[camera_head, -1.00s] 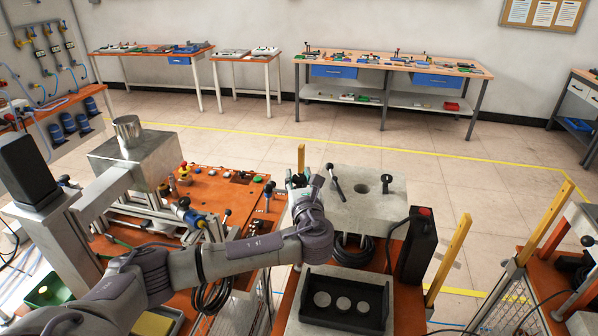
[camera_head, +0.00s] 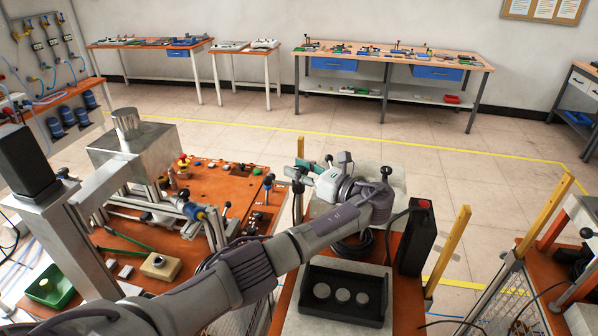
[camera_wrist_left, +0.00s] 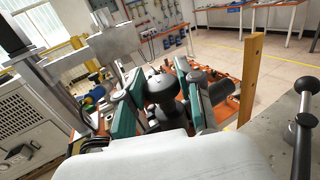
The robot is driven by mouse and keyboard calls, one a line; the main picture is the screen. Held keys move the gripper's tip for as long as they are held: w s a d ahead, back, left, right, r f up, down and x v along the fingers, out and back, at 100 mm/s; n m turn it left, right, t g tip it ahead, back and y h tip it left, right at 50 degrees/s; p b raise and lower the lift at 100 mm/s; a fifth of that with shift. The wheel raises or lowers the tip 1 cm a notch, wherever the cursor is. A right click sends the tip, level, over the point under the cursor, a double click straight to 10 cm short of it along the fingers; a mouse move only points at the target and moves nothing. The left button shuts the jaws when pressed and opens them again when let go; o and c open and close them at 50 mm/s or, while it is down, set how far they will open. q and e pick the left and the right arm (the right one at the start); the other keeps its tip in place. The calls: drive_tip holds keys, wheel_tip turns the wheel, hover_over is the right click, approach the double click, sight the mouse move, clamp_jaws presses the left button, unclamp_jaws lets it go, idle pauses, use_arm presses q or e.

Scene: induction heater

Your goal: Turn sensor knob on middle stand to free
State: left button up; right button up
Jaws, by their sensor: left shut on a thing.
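My left gripper (camera_head: 306,172) reaches over the grey-topped middle stand (camera_head: 398,180) and points left past its left edge. In the left wrist view its two teal-padded fingers (camera_wrist_left: 162,100) are shut on a dark round knob (camera_wrist_left: 161,87). The knob's shaft and lower part are partly hidden by the gripper. I cannot read any mark or setting on it. In the head view the arm and gripper cover much of the stand's top. My right gripper does not show.
A black box with a red button (camera_head: 417,238) stands right of the arm. A dark tray with several round discs (camera_head: 344,268) lies in front. A yellow post (camera_head: 447,252) rises at right. In the wrist view a black-knobbed lever (camera_wrist_left: 304,118) stands close at right.

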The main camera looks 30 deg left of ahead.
use_arm(q)
drive_tip(key=shift+r+n+g, duration=0.1)
drive_tip(key=shift+n+g, duration=0.2)
drive_tip(key=shift+g, duration=0.2)
drive_tip(key=o, duration=1.1)
drive_tip(key=shift+a, duration=0.1)
drive_tip(key=d, duration=0.4)
drive_tip(key=s+d, duration=0.1)
drive_tip(key=d, duration=0.7)
drive_tip(key=shift+s, duration=0.2)
